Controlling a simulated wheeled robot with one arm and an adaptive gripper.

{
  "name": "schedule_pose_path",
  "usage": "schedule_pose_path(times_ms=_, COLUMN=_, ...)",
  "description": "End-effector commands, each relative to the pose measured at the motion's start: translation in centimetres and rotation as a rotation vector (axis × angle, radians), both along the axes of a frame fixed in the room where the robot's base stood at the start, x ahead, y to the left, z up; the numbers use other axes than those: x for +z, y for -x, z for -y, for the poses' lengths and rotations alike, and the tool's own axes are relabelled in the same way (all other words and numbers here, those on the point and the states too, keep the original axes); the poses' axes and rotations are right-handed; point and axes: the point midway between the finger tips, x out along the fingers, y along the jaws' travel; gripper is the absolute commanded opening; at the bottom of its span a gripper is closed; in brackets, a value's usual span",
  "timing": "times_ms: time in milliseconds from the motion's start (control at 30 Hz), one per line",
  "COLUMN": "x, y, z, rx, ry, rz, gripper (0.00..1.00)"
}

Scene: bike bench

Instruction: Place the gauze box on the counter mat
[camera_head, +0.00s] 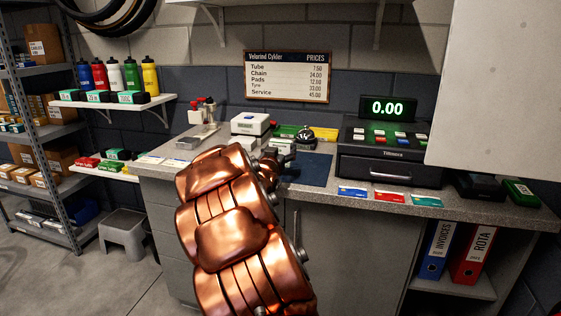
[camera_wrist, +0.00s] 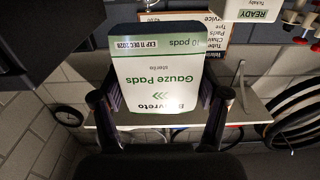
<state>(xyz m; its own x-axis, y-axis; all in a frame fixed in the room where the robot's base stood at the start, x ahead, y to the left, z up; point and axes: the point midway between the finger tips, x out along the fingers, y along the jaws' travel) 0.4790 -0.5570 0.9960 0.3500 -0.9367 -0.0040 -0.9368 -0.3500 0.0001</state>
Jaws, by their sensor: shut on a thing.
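The gauze box (camera_wrist: 157,83), white with a dark green band and "Gauze Pads" print, appears upside down in the wrist view. It sits between the two dark fingers of my gripper (camera_wrist: 160,104), which is shut on it. In the head view my gripper (camera_head: 277,160) is at the counter, by the left edge of the dark blue counter mat (camera_head: 313,170), partly hidden by my copper arm. A small white face at the gripper (camera_head: 281,145) seems to be the box. I cannot tell its height above the mat.
A cash register (camera_head: 390,155) stands right of the mat, with several cards (camera_head: 390,196) along the front edge. A bell (camera_head: 304,137) and a white scale-like device (camera_head: 250,123) stand behind. The mat's visible right part is bare.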

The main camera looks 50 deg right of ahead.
Motion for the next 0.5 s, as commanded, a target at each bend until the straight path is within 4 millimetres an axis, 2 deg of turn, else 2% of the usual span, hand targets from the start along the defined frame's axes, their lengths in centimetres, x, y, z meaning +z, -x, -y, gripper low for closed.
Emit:
schedule_pose_path(times_ms=300, x=-3.2, y=0.0, z=-0.1, rx=0.001, ry=0.0, rz=0.0, gripper=0.51)
schedule_pose_path(times_ms=500, x=-3.2, y=0.0, z=-0.1, rx=0.001, ry=0.002, rz=0.002, gripper=0.51)
